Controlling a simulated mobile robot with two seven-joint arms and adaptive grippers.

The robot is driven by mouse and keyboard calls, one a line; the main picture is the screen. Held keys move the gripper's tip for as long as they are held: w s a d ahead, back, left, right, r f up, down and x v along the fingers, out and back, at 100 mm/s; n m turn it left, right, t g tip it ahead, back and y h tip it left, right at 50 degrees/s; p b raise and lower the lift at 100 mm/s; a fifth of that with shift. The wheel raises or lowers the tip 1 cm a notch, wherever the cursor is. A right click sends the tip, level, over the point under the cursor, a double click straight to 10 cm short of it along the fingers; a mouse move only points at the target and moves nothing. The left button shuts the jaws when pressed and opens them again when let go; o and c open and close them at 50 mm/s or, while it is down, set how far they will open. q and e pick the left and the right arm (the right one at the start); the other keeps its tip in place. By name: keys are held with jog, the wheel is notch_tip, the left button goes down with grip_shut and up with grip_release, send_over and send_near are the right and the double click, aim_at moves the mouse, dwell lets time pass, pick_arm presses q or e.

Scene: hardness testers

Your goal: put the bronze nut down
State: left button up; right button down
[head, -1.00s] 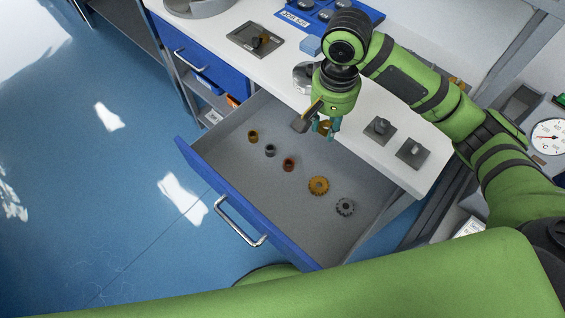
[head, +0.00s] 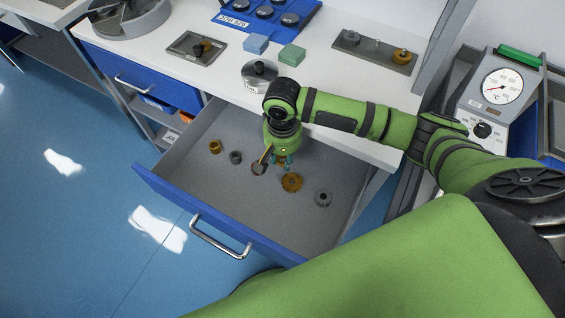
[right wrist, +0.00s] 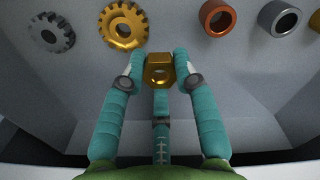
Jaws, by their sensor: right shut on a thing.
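My right gripper (head: 276,167) hangs over the open drawer (head: 190,180), between a copper ring (head: 258,169) and a gold gear (head: 292,183). In the right wrist view its teal fingers (right wrist: 160,75) are shut on the bronze nut (right wrist: 160,68), a golden piece with a round hole. The nut is mostly hidden by the fingers in the head view. Past the nut, the wrist view shows the gold gear (right wrist: 124,25) and the copper ring (right wrist: 217,18) on the drawer floor. I cannot tell the nut's exact height above it. My left gripper is not in view.
The drawer also holds a grey gear (head: 323,198), a dark ring (head: 235,157) and a brass ring (head: 215,146). Its front and left floor are clear. The white bench above carries a round metal weight (head: 260,74), a green block (head: 292,54) and a grey tray (head: 375,52).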

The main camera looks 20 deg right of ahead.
aim_at(283, 173)
notch_tip(283, 173, down, 3)
jog(key=shift+f, duration=0.2)
jog(key=shift+s+f, duration=0.15)
jog(key=shift+f, duration=0.05)
jog(key=shift+s+f, duration=0.3)
jog(key=shift+f, duration=0.15)
jog(key=c, duration=1.2)
grip_release()
jog(key=shift+w+f, duration=0.1)
